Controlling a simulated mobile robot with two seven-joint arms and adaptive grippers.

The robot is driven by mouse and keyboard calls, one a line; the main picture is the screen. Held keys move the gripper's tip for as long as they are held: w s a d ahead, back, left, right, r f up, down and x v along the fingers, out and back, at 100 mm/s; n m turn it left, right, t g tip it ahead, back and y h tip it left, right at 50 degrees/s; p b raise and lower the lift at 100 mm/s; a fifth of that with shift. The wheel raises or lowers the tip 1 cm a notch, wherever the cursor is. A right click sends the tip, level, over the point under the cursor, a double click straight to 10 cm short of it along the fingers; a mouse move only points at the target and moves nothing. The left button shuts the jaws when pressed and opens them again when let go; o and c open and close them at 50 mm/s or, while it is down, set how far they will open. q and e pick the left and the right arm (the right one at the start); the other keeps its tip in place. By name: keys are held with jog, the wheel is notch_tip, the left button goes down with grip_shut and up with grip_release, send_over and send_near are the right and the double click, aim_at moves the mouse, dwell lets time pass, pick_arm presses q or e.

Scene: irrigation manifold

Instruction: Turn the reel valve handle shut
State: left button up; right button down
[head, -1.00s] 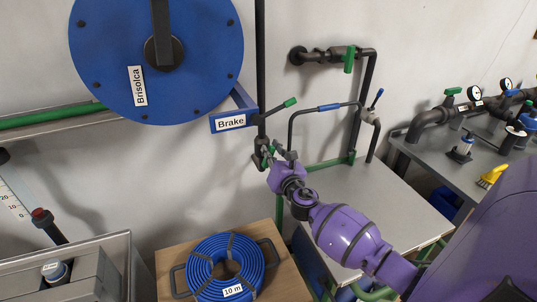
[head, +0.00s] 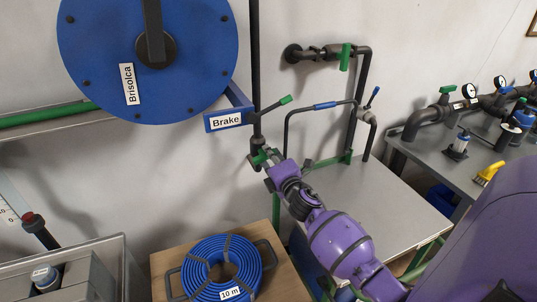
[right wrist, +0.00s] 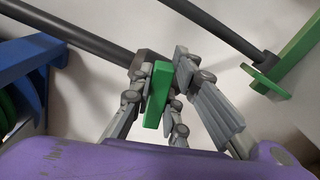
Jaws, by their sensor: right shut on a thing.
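The reel valve (head: 257,163) is on the dark upright pipe to the right of the blue reel, below the brake. Its green handle is mostly covered by my gripper in the head view. In the right wrist view the green handle (right wrist: 157,92) stands between the fingers, with the grey pipe behind it. My right gripper (right wrist: 155,85) is shut on this handle, with fingers on both sides. In the head view the right gripper (head: 266,160) reaches the valve from the lower right. My left gripper is not in view.
A coiled blue hose (head: 222,268) lies below on a wooden surface. A grey table (head: 365,200) stands to the right, with a bent dark pipe (head: 287,130) near my wrist.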

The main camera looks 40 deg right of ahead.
jog(key=shift+f+m, duration=0.15)
jog(key=shift+m, duration=0.7)
jog(key=shift+f+m, duration=0.15)
jog(key=shift+m, duration=0.7)
jog(key=c, duration=1.7)
grip_release()
jog(key=shift+o, duration=0.2)
jog(key=shift+s, duration=0.1)
jog(key=v, duration=1.2)
